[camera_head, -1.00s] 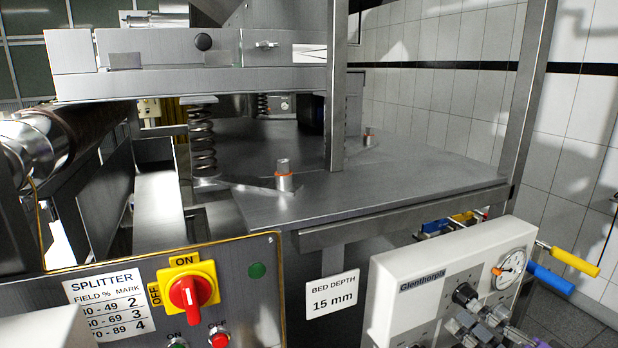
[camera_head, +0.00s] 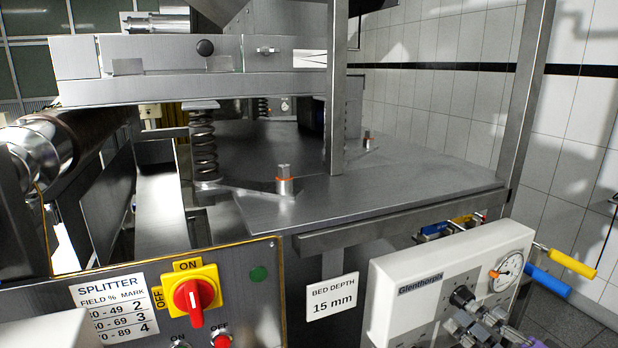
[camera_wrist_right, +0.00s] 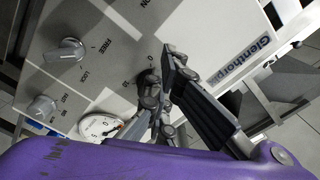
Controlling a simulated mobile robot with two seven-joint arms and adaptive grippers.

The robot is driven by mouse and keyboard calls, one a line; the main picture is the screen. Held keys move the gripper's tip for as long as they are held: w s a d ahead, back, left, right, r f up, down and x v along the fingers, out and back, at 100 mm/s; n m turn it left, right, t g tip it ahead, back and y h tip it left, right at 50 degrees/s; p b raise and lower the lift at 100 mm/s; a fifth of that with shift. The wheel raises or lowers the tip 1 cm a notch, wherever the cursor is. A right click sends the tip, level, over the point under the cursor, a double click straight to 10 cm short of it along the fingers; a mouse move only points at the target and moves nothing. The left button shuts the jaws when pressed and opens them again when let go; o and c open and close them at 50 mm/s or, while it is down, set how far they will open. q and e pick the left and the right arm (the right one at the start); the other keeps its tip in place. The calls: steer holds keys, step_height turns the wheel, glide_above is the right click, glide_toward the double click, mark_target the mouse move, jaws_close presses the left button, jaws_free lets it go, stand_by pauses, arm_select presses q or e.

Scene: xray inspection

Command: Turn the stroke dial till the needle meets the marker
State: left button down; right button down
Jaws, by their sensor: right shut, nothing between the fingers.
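The white Glenthorpe panel (camera_head: 420,300) stands at the lower right in the head view. A round gauge (camera_head: 505,272) with a white face and an orange marker at its left edge is on it; it also shows in the wrist view (camera_wrist_right: 98,127). The needle's exact reading is too small to tell. A black dial (camera_head: 462,296) sits left of and below the gauge. My right gripper (camera_head: 468,324) is shut and empty just below this dial. In the wrist view my right gripper (camera_wrist_right: 163,82) covers much of the dial; contact cannot be told. My left gripper is not in view.
In the wrist view two grey knobs (camera_wrist_right: 65,52) (camera_wrist_right: 42,107) lie beside the gripper. Yellow and blue handles (camera_head: 572,262) stick out right of the panel. A splitter panel with a red switch (camera_head: 193,294) is at the lower left. A steel press table (camera_head: 400,190) lies behind.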

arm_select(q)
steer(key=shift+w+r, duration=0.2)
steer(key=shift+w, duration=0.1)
arm_select(e)
steer(key=shift+w+d+r, duration=0.1)
